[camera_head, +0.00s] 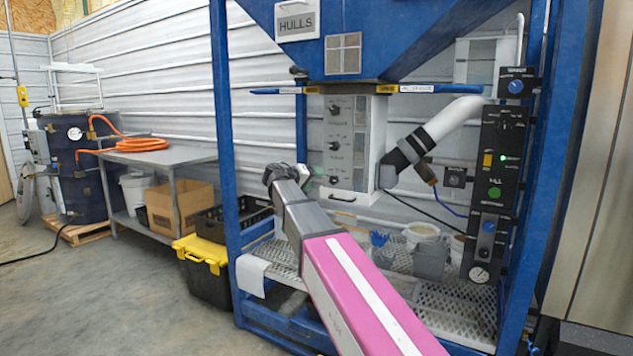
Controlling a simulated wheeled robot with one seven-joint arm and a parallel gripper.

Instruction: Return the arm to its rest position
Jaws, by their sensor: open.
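My arm reaches up from the bottom edge, with a pink link carrying a white stripe and a grey section beyond it. My gripper (285,174) is the dark end of the arm, seen small and partly hidden by the grey section. It is open, and I see nothing held in it. It appears in front of the blue hopper frame (226,150), left of the white control box (347,140). The arm covers part of the perforated shelf (455,305).
A blue hopper labelled HULLS (297,22) is overhead. A white pipe (455,118) and black control panel (497,160) stand right. Buckets (430,260) sit on the shelf. A yellow-lidded tote (203,252) and metal table (150,155) are left.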

